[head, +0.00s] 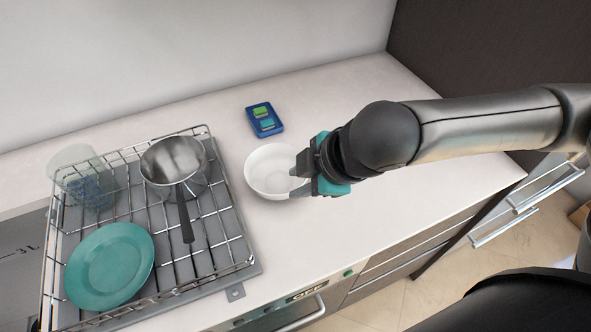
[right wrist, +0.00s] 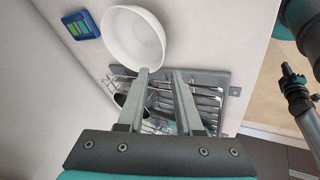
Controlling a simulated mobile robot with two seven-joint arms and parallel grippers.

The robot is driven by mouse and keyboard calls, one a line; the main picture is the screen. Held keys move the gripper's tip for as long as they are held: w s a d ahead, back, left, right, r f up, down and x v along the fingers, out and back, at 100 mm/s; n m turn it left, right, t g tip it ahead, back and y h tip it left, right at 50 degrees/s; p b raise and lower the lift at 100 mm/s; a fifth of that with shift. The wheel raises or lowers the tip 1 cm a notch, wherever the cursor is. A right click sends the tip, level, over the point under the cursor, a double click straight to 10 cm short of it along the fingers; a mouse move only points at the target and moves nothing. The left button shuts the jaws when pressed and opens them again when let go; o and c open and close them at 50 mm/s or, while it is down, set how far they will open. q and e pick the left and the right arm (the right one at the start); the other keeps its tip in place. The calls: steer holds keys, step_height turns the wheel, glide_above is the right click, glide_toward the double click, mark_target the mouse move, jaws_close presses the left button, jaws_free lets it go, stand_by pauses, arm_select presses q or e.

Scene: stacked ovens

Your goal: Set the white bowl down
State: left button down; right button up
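The white bowl (head: 270,171) is upright and empty on the pale counter, right of the wire rack. My right gripper (head: 300,178) is at the bowl's right edge. In the right wrist view the bowl (right wrist: 132,37) lies beyond the fingertips and to the left. There my right gripper's two fingers (right wrist: 160,72) stand apart, with nothing between them. The left fingertip overlaps the bowl's rim in the picture; I cannot tell whether it touches.
A wire rack (head: 222,220) at the left carries a steel pan (head: 174,163), a teal plate (head: 110,265) and a clear glass (head: 82,178). A blue box (head: 264,119) with green parts lies behind the bowl. The counter (head: 330,245) is clear in front of the gripper.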

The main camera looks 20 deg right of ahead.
steer(key=shift+r, duration=0.15)
steer(key=shift+o, duration=0.7)
steer(key=w+r+n+t+y, duration=0.1)
steer(key=w+n+t+y, duration=0.2)
steer(key=w+n, duration=0.35)
steer(key=n+g+y+b, duration=0.25)
steer(key=n+y, duration=0.35)
steer(key=n, duration=2.6)
glide_toward(277, 193)
steer(key=shift+w+a+f+t, duration=0.2)
steer(key=shift+w+a+f, duration=0.1)
steer(key=shift+a, duration=0.2)
steer(key=shift+w+a+f+t, duration=0.2)
steer(key=shift+a+f, duration=0.1)
steer(key=shift+a, duration=0.2)
steer(key=shift+p+x, duration=0.45)
steer(key=shift+x, duration=2.9)
steer(key=shift+w+a+f, duration=0.2)
steer(key=shift+a+f, duration=0.15)
arm_select(q)
steer(key=shift+s+f, duration=0.45)
steer(key=shift+f, duration=0.1)
